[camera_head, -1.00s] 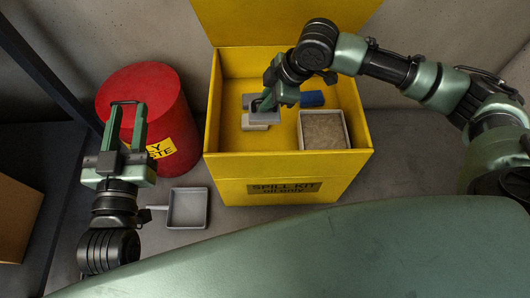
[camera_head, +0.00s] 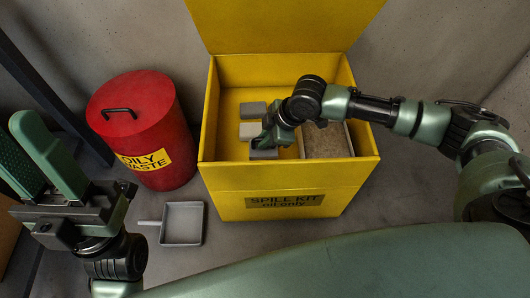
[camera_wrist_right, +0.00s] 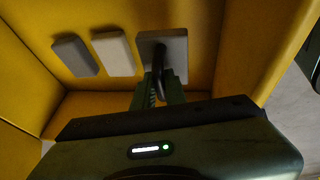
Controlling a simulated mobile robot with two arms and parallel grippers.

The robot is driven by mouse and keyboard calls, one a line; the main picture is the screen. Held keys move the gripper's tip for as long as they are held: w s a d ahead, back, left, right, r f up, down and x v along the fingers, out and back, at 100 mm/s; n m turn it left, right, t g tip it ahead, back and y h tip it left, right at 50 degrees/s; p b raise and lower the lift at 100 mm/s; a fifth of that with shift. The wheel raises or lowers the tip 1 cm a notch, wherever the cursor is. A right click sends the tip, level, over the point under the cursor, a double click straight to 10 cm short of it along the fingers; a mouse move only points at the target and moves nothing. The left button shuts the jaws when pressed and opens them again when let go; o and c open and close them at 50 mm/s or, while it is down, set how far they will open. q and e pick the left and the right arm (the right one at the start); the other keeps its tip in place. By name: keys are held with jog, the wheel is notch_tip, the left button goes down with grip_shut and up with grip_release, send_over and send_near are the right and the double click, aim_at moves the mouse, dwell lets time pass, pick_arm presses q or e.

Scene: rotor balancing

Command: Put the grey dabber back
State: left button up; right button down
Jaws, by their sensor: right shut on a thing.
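The grey dabber is a flat grey plate with a dark loop handle. It shows in the head view (camera_head: 264,154) inside the yellow spill kit box (camera_head: 262,175), and in the wrist view (camera_wrist_right: 176,42). My right gripper (camera_head: 270,140) is shut on its handle, above the plate; it also shows in the wrist view (camera_wrist_right: 158,85). The dabber is in line with a beige block (camera_head: 249,130) and a grey block (camera_head: 253,109), apart from both. I cannot tell whether it touches the box floor. My left gripper (camera_head: 20,140) is open and empty, outside the box.
A tray of brown granules (camera_head: 326,142) sits at the box's right side, partly behind my right arm. A red oily waste bin (camera_head: 150,125) stands left of the box. A grey dustpan (camera_head: 182,223) lies on the floor in front. The raised yellow lid (camera_head: 280,25) is behind.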

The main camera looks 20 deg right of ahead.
aim_at(268, 148)
jog(key=shift+f, duration=0.55)
notch_tip(268, 148, down, 5)
jog(key=b, duration=0.3)
jog(key=c, duration=1.5)
grip_release()
jog(key=shift+o, duration=0.2)
